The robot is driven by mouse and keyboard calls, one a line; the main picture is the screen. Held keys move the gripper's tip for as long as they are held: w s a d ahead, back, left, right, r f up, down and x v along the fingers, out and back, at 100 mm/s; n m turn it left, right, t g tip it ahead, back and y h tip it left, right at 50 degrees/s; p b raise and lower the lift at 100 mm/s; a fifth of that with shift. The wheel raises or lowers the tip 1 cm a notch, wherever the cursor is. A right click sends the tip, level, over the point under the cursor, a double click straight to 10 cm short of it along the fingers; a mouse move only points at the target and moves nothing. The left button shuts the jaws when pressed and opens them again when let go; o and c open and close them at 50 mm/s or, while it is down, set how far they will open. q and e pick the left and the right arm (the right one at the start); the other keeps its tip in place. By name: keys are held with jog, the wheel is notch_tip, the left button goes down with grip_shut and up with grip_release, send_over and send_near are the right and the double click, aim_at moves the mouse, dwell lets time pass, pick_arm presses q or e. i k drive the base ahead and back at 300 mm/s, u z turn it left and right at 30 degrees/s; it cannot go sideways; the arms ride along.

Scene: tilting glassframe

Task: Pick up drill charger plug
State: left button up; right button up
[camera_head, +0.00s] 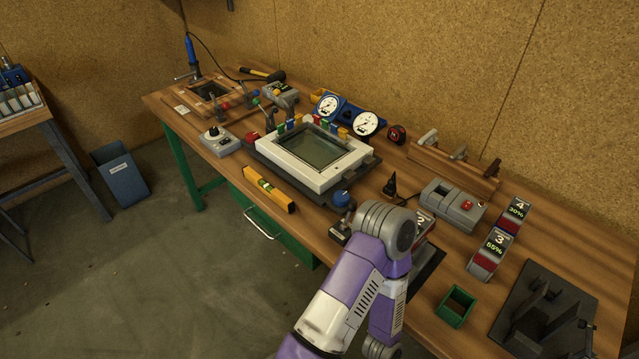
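I cannot pick out a drill charger plug with certainty. A grey box with a red button (454,204), perhaps the charger, sits on the right half of the workbench (610,235). A small black pointed piece (391,186) stands to its left. Battery-like blocks marked 4, 30% (516,211) and 3, 55% (493,248) stand to its right; another marked 2 is partly hidden behind my purple arm. That arm rises from the bottom edge and bends over the bench's front part. Neither gripper shows in this view.
A framed glass panel (290,165) with coloured clips lies mid-bench, a yellow level (268,194) before it. Two gauges (346,115) stand behind. A green open box (456,307) and black fixture (545,310) are at right. A blue bin (120,176) stands on the floor.

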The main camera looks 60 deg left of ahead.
aim_at(389, 189)
jog(key=u, duration=1.9)
